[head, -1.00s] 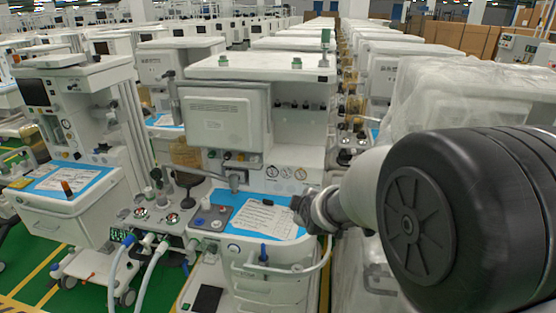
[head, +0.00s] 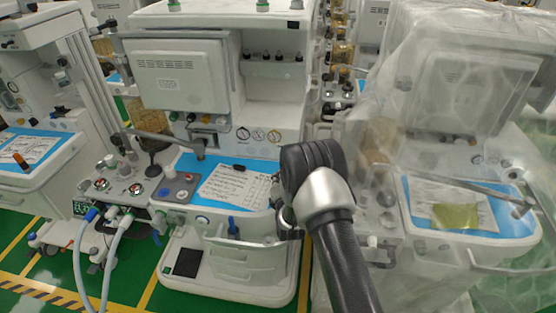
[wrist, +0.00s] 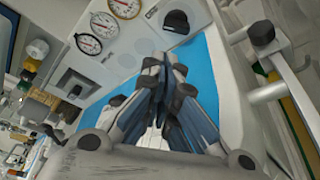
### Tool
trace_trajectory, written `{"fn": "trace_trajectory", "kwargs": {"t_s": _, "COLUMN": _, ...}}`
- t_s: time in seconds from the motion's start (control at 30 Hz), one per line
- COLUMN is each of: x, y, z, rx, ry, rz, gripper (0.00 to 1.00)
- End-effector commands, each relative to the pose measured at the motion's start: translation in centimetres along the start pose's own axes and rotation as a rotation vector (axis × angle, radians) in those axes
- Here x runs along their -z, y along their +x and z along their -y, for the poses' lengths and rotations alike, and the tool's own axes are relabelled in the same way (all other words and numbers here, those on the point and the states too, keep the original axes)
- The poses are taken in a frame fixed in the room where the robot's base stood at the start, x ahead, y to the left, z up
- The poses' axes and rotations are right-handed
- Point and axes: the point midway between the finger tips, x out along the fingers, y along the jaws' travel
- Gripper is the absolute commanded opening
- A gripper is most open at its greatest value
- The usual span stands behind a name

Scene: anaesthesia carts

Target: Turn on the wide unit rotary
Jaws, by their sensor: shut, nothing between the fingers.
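The wide unit (head: 225,105) stands in the middle of the head view, with a blue worktop and a row of round gauges. In the wrist view, a black rotary knob (wrist: 177,21) on a pale square plate sits beside the gauges, beyond my fingertips. I cannot tell which is the task's rotary. My gripper (wrist: 166,66) is shut and empty over the blue worktop, apart from both knobs. In the head view, my arm mostly hides my gripper and the panel right of the gauges.
Gauges (wrist: 88,43) line the panel. A paper (head: 233,188) lies on the worktop. A metal rail (wrist: 270,90) runs close along the right in the wrist view. A plastic-wrapped cart (head: 450,120) stands close on the right, and another cart (head: 40,100) on the left.

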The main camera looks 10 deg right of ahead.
Motion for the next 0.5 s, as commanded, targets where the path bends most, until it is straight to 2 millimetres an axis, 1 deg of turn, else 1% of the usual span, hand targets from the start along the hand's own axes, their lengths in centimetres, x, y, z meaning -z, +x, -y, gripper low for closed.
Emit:
{"fn": "trace_trajectory", "kwargs": {"t_s": 0.33, "x": 0.0, "y": 0.1, "z": 0.0, "rx": -0.001, "ry": -0.002, "rz": 0.001, "gripper": 0.0}}
{"fn": "trace_trajectory", "kwargs": {"t_s": 0.43, "x": 0.1, "y": 0.7, "z": 0.1, "rx": -0.002, "ry": -0.002, "rz": 0.002, "gripper": 0.0}}
{"fn": "trace_trajectory", "kwargs": {"t_s": 0.5, "x": 0.1, "y": 1.6, "z": 0.2, "rx": -0.002, "ry": -0.001, "rz": 0.001, "gripper": 0.0}}
